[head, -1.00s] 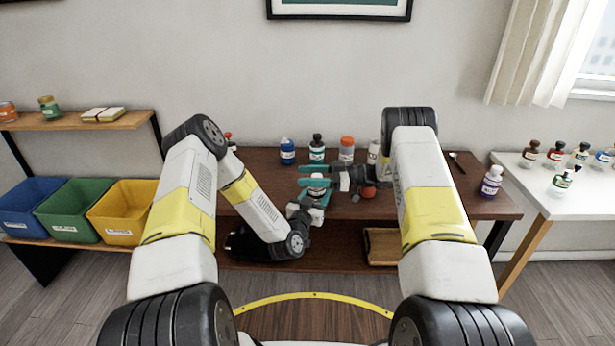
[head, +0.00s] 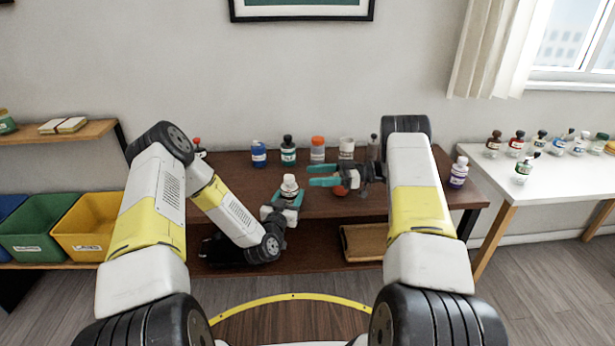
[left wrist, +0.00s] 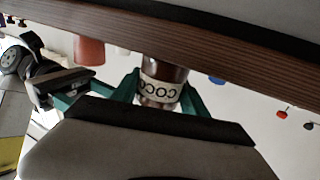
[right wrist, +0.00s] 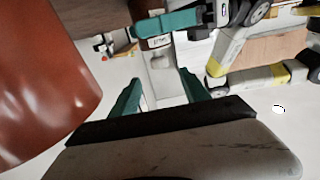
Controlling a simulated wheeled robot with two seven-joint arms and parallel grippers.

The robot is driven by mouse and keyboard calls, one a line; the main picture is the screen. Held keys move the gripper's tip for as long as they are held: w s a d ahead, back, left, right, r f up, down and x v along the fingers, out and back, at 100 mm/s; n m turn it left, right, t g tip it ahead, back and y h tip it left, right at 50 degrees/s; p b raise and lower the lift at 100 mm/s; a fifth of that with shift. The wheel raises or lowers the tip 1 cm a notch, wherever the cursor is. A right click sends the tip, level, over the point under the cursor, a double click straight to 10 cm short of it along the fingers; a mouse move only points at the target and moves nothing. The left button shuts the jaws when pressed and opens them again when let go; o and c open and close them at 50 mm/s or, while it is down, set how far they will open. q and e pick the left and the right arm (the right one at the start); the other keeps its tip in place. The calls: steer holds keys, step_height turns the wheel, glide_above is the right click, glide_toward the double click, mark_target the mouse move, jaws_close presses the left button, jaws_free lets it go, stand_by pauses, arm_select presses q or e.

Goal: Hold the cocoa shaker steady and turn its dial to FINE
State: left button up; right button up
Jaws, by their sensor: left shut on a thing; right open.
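The cocoa shaker (head: 289,187) stands upright in my left gripper (head: 283,199), near the front of the brown table.
Along the table's back stand a blue jar (head: 259,154), a green bottle (head: 288,154), an orange-lidded jar (head: 317,152) and a white cup (head: 346,147).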

mark_target(289, 181)
steer(key=shift+t, duration=0.3)
steer(key=a+m+t, duration=0.3)
steer(key=a+t, duration=0.2)
steer(key=a, duration=0.7)
steer(key=shift+w+f+m+h, duration=0.25)
steer(key=shift+f+m+h, duration=0.05)
jaws_close()
